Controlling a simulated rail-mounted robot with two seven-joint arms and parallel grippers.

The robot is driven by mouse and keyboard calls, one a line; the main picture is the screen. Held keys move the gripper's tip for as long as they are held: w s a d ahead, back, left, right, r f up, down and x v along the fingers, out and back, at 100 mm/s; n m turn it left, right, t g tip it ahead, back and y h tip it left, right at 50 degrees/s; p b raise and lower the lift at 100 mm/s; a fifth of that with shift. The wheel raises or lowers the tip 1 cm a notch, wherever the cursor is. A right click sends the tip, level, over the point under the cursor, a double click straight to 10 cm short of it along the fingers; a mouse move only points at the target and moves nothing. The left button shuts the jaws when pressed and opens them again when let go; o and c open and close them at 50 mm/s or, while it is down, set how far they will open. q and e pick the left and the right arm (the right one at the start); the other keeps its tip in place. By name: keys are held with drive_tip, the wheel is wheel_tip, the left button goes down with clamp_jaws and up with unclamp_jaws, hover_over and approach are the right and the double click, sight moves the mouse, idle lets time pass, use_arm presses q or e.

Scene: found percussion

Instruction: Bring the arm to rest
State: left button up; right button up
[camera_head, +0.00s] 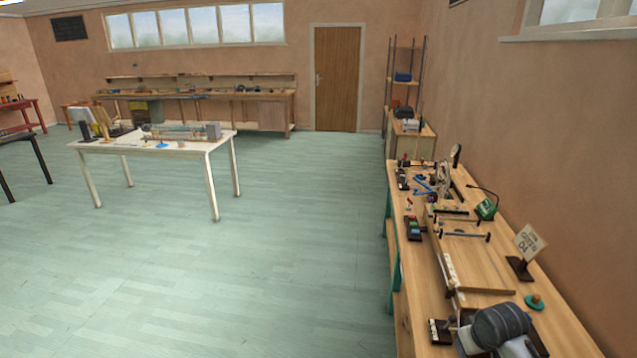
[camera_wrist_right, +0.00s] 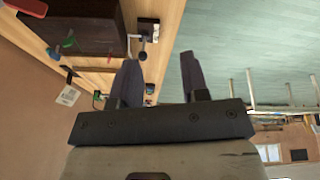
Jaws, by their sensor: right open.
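My right gripper (camera_wrist_right: 160,78) shows in the right wrist view. Its two dark fingers are apart, with nothing between them. Past the fingers are the edge of a wooden bench and the pale green floor, seen at a steep tilt. The fingers appear clear of the bench, but the exact distance cannot be told. My left gripper is in neither view.
A white table (camera_head: 95,146) stands left. The green floor (camera_head: 290,250) between is open. A dark box (camera_wrist_right: 75,25) shows in the wrist view.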

drive_tip(key=a+r+n+t+h, duration=0.1)
drive_tip(key=a+r+n+t, duration=0.15)
drive_tip(key=a+r, duration=0.4)
drive_tip(key=s+a+r+t, duration=0.2)
drive_tip(key=s+a+t, duration=0.25)
drive_tip(key=s, duration=0.45)
drive_tip(key=s+a+f+g+y, duration=0.1)
drive_tip(key=s+a+f+g, duration=0.1)
drive_tip(key=s+f, duration=0.6)
drive_tip(key=s+a+f+m+g, duration=0.1)
drive_tip(key=s+a+f+g, duration=0.3)
drive_tip(key=s, duration=0.9)
drive_tip(key=s+f+g+y, duration=0.1)
drive_tip(key=s+f, duration=0.6)
drive_tip(key=s, duration=0.3)
wheel_tip(320, 180, up, 28)
drive_tip(key=p, duration=2.8)
drive_tip(key=shift+s+f, duration=0.15)
drive_tip(key=shift+s, duration=0.05)
